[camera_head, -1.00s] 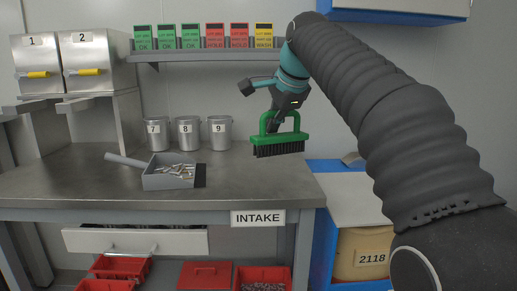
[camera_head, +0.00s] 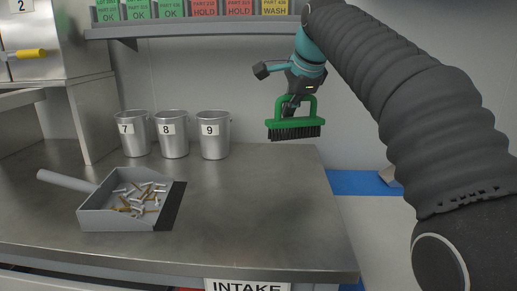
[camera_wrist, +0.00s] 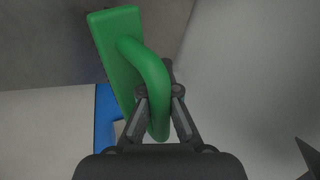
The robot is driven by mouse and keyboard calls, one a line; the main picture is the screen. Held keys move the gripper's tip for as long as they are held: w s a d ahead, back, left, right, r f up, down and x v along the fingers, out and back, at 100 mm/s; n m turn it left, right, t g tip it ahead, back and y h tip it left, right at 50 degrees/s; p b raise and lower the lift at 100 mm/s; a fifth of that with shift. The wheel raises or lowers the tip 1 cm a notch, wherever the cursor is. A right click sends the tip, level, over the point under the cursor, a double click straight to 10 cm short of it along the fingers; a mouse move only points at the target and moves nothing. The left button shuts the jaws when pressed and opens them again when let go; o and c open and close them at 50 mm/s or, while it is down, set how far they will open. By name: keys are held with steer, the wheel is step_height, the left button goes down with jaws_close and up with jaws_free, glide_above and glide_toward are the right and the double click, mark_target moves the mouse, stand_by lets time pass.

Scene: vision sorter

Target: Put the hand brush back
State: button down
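The green hand brush (camera_head: 296,123) with dark bristles hangs in the air above the right part of the steel bench (camera_head: 262,205), bristles down. My gripper (camera_head: 290,103) is at its green loop handle. In the wrist view the brush (camera_wrist: 118,62) shows its green back, and my gripper (camera_wrist: 160,103) has its fingers closed on either side of the handle. The bristles are hidden in the wrist view.
A grey dustpan (camera_head: 92,217) with loose screws lies on the bench at left. Metal cups marked 7 (camera_head: 133,134), 8 (camera_head: 173,136) and 9 (camera_head: 214,138) stand behind. A shelf (camera_head: 190,29) with coloured cards runs above. The bench's middle is clear.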

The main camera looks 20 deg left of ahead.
steer(key=shift+s+a+f+b, duration=0.1)
steer(key=shift+a+f+b, duration=0.4)
steer(key=shift+a+f, duration=1.75)
steer(key=shift+s+a+f+b, duration=0.1)
steer(key=shift+a+f+b, duration=0.4)
steer(key=shift+a+f, duration=1.65)
steer(key=shift+d+f, duration=0.15)
steer(key=shift+f, duration=0.1)
steer(key=c, duration=1.3)
jaws_free()
steer(key=shift+s+d+r, duration=0.1)
steer(key=shift+r, duration=0.3)
steer(key=p+v, duration=0.1)
steer(key=v, duration=1)
steer(key=shift+s+r+p, duration=0.15)
steer(key=shift+p, duration=0.15)
